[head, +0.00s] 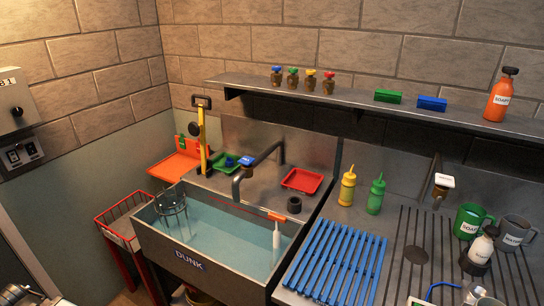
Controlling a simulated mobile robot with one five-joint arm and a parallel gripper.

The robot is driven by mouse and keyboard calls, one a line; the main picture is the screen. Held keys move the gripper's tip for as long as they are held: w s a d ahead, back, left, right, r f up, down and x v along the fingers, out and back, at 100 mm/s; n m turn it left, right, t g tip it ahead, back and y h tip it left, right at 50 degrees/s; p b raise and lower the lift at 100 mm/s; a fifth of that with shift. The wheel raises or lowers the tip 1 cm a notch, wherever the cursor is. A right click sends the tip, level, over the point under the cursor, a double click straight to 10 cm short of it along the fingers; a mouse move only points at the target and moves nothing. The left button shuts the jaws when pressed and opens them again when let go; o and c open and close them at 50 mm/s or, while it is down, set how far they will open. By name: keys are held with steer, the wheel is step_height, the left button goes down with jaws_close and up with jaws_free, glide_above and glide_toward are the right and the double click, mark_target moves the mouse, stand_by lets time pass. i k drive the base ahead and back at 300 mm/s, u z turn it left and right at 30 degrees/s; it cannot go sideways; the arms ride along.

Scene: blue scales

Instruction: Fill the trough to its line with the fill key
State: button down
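The trough (187,266) is a grey metal basin marked DUNK, with pale blue water (215,235) in it. A thin red line (232,205) runs along its inner back wall; the water surface looks a little below it, though the gap is hard to judge. A dark bent spout (262,161) reaches over the trough's back edge, with a blue piece (246,161) beside it. I cannot tell whether this piece is the fill key. No flow from the spout is visible. My gripper is not visible.
A wire basket (173,208) and a white bottle-shaped piece with an orange top (277,228) are at the trough. A blue slatted rack (335,262) lies to the right. A red wire cart (120,225) stands left.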

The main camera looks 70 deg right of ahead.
mark_target(246, 161)
steer(key=u, duration=0.15)
steer(key=i, duration=0.85)
steer(key=z, duration=0.2)
steer(key=k, duration=0.9)
steer(key=u, duration=0.2)
steer(key=i, duration=0.9)
steer(key=z, duration=0.1)
